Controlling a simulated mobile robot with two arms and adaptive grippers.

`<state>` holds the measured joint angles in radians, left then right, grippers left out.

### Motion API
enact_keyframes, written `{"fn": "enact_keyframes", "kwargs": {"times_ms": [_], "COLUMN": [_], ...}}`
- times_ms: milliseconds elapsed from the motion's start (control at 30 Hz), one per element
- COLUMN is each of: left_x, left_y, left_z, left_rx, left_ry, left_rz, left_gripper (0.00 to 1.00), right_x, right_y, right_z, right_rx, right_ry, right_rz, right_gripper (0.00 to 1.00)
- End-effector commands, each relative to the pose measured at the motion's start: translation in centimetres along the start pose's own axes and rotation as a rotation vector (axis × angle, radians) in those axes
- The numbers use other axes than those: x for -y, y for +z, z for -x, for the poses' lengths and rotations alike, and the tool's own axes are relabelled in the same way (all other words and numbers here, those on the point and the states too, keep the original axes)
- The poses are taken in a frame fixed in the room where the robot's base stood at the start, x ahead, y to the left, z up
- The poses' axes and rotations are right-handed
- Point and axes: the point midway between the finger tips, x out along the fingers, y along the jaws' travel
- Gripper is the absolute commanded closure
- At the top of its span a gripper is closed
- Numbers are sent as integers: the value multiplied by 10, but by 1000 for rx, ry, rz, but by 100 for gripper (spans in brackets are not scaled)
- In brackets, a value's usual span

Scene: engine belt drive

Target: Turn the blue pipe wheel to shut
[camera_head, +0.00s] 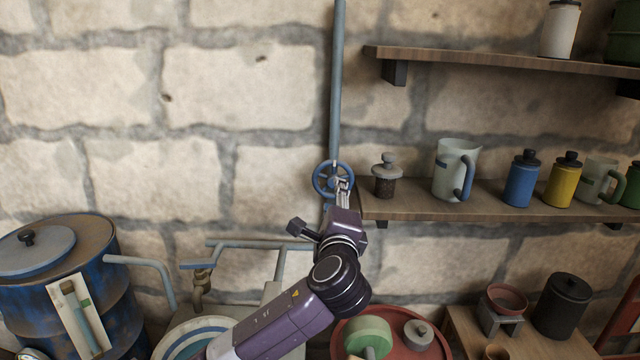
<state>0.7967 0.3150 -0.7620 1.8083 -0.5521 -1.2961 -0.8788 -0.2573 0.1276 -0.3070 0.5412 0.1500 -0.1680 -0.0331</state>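The blue pipe wheel (320,181) is a small spoked handwheel on the thin grey-blue vertical pipe (337,80) against the stone wall. My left gripper (343,182) reaches up from below, and its metal fingers overlap the wheel's lower right part. The fingers look close together, but they are small and partly merge with the wheel. I cannot tell whether they grip the rim or only touch or cover it. The pipe just below the wheel is partly hidden by the gripper. My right gripper is not in view.
A wooden shelf (480,212) with jars and jugs starts just right of the wheel. A higher shelf (500,62) is above it. A blue barrel (120,290) stands at left. A grey tap pipe (255,244) runs below left. The wall left of the wheel is bare.

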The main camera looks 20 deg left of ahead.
Motion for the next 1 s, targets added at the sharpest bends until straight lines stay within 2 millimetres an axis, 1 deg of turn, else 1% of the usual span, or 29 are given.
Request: {"fn": "enact_keyframes", "kwargs": {"times_ms": [33,200,300,433,600,867,900,1000], "left_x": [2,2,2,2,0,0,0,0], "left_y": [2,2,2,1,1,1,1,1], "left_z": [-8,-32,-45,-57,-64,-66,-66,-65], "left_rx": [3,3,2,1,0,0,0,0], "left_ry": [2,2,2,0,1,0,0,0], "left_rz": [0,2,3,4,6,7,7,7], "left_gripper": [60,60,60,60,60,60,62,73], "right_x": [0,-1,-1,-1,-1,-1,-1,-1], "right_y": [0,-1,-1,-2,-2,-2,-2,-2], "right_z": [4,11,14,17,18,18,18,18], "right_rx": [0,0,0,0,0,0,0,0], "right_ry": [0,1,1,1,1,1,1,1], "right_rz": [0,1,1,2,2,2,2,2], "right_gripper": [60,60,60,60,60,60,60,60]}}
